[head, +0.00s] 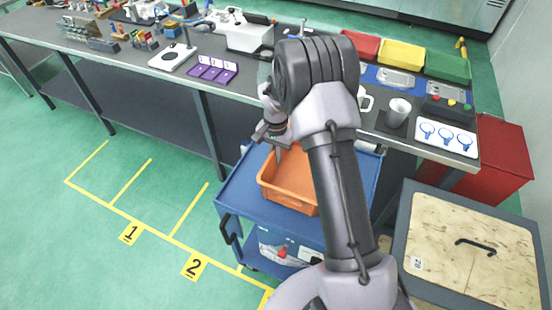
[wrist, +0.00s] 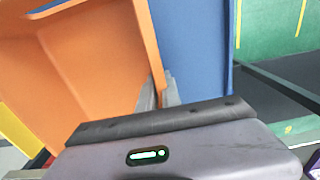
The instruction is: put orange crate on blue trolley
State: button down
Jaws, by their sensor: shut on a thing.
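The orange crate (head: 290,190) is empty in the part that shows and sits on or just above the top of the blue trolley (head: 237,195); I cannot tell whether it touches. My arm hides the crate's right part and some of the trolley.
A dark workbench (head: 150,75) with tools and mugs runs behind the trolley. Red, yellow and green bins (head: 402,54) stand at its back. A wood-topped box (head: 470,245) and a red cabinet (head: 500,160) are at right. The green floor at left has yellow numbered markings.

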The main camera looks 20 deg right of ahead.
jog(key=shift+f, duration=0.1)
jog(key=shift+f, duration=0.15)
jog(key=c, duration=1.5)
grip_release()
jog(key=shift+c, duration=0.2)
notch_tip(320, 180, up, 14)
jog(key=p, duration=0.4)
jog(key=shift+s+a+f, duration=0.1)
jog(key=shift+a+f, duration=0.05)
jog(key=s+a+r+n+t+y, duration=0.15)
jog(key=s+a+r, duration=0.25)
jog(key=s+r, duration=0.5)
jog(key=s+a+r+n+t+h, duration=0.15)
jog(key=s+a+r, duration=0.25)
jog(key=s+r, duration=0.55)
jog(key=s+a+r+n+t+y, duration=0.1)
jog(key=s+a+t+y, duration=0.1)
jog(key=s, duration=0.8)
jog(key=shift+a+r+n+t, duration=0.3)
jog(key=shift+a+t, duration=0.1)
jog(key=shift+a, duration=0.3)
